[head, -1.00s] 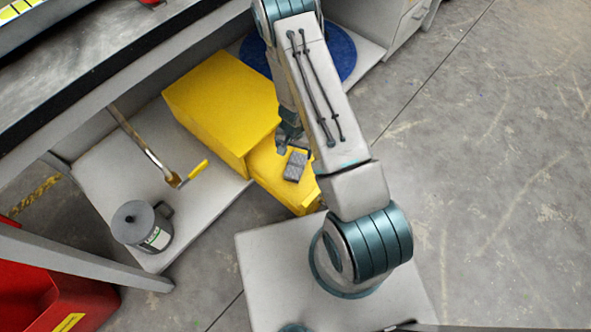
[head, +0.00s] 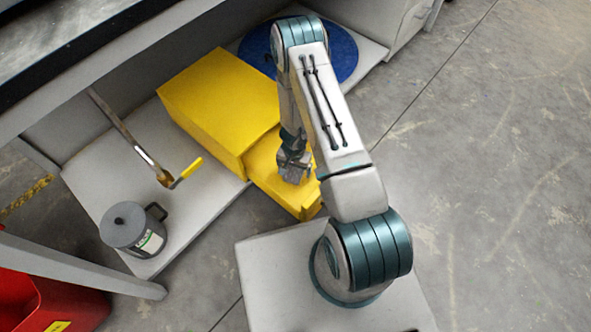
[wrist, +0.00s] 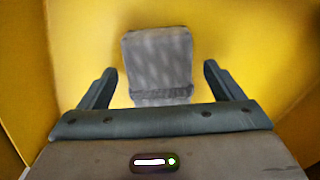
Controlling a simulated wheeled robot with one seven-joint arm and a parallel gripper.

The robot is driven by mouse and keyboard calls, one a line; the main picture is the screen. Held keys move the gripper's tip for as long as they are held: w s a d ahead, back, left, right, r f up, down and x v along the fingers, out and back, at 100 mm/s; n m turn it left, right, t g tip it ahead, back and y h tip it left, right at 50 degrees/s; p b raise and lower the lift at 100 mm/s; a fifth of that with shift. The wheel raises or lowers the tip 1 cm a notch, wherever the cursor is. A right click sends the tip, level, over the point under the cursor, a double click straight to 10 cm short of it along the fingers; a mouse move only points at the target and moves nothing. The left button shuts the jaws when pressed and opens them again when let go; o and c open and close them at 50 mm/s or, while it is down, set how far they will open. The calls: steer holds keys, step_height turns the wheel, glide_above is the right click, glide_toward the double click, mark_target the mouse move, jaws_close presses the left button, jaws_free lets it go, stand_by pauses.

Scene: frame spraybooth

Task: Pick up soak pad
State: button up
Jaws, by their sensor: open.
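The soak pad (wrist: 158,58) is a small grey quilted block on a yellow surface. In the wrist view it lies between the two fingers of my gripper (wrist: 158,82), with a gap on each side. My gripper is open and close above the pad, not closed on it. In the head view my gripper (head: 291,160) is at the lower yellow step, and the pad (head: 296,173) shows just below it, partly hidden by the gripper.
A taller yellow box (head: 215,110) rises beside the low yellow step (head: 298,203). A grey lidded can (head: 128,228) and a brush with a yellow handle (head: 188,170) are on the pale shelf (head: 90,190) at left. A workbench (head: 100,50) overhangs it. A blue disc (head: 340,50) lies behind my arm.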

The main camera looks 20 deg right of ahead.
mark_target(294, 169)
steer(key=shift+f, duration=0.3)
steer(key=shift+r, duration=0.1)
steer(key=c, duration=1.2)
steer(key=shift+o, duration=0.2)
step_height(294, 169, up, 10)
steer(key=p, duration=0.4)
steer(key=shift+o, duration=1.4)
steer(key=shift+p, duration=0.3)
steer(key=shift+c, duration=0.5)
